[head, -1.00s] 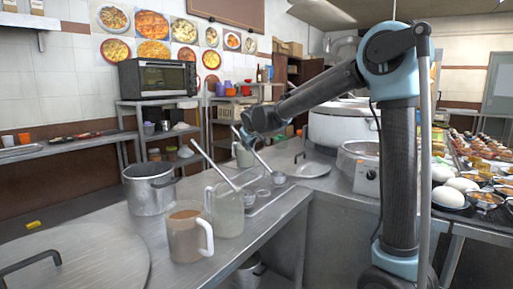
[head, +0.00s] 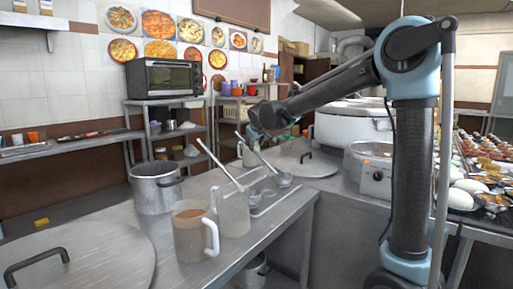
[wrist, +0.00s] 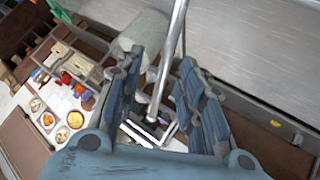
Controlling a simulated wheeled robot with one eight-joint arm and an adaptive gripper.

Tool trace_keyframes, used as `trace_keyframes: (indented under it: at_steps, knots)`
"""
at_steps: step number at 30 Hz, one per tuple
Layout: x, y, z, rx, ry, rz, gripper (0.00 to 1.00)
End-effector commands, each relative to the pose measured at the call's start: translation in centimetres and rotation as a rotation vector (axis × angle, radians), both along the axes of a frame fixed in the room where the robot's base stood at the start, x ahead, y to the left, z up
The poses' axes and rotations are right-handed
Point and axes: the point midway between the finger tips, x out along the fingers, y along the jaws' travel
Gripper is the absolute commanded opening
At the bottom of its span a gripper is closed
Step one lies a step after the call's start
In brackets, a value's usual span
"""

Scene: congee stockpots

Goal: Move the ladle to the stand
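A metal ladle (head: 285,180) shows on the middle counter, its bowl low and its handle slanting up and left toward my gripper. My gripper (head: 254,135) is above the counter's far part. In the wrist view, the handle (wrist: 172,50) runs between the two fingers of my gripper (wrist: 160,60), with gaps showing beside it; the fingers look apart. Contact is hard to judge. A low metal tray with small round cups (head: 265,194), possibly the stand, lies beside the bowl. A second handle (head: 216,160) leans out of the near clear pitcher (head: 234,212).
A far pitcher (head: 247,157) stands just under my gripper. A brown-filled mug (head: 192,232), a steel pot (head: 156,190) and a large round lid (head: 85,258) stand in front and left. Another lid (head: 308,164) and a white cooker (head: 355,124) are behind right.

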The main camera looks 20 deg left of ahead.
Motion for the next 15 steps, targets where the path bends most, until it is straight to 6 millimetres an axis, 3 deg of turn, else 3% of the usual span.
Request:
trace_keyframes:
  at_steps: [15]
  knots:
    - [-5.8,-2.4,5.0,-0.001,-0.001,0.002,0.36]
